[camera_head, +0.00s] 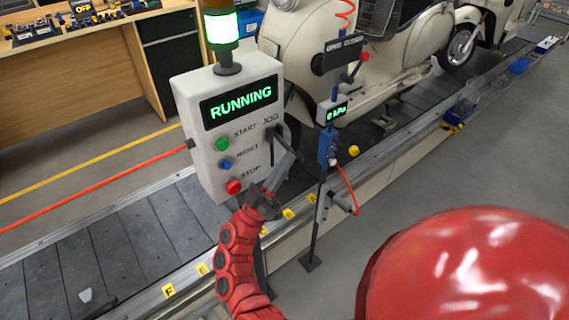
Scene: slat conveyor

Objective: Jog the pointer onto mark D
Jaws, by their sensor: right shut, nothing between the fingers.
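The control box (205,150) stands left of centre with RUNNING lit green on its display (238,101). Its JOG control (272,145) is on the right of its face. My right gripper (285,148) is shut and empty, its tips close to the JOG control; I cannot tell whether they touch. Yellow marks line the conveyor edge; F (168,291) and E (203,269) are readable. Mark D cannot be made out; my right forearm covers part of the row. A small pale wedge (86,296) on the slats may be the pointer. My left gripper is out of view.
The box also has green START (222,144), blue RESET (225,164) and red STOP (233,187) buttons. A cream scooter (340,60) is on the conveyor behind. Grey floor at right is clear.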

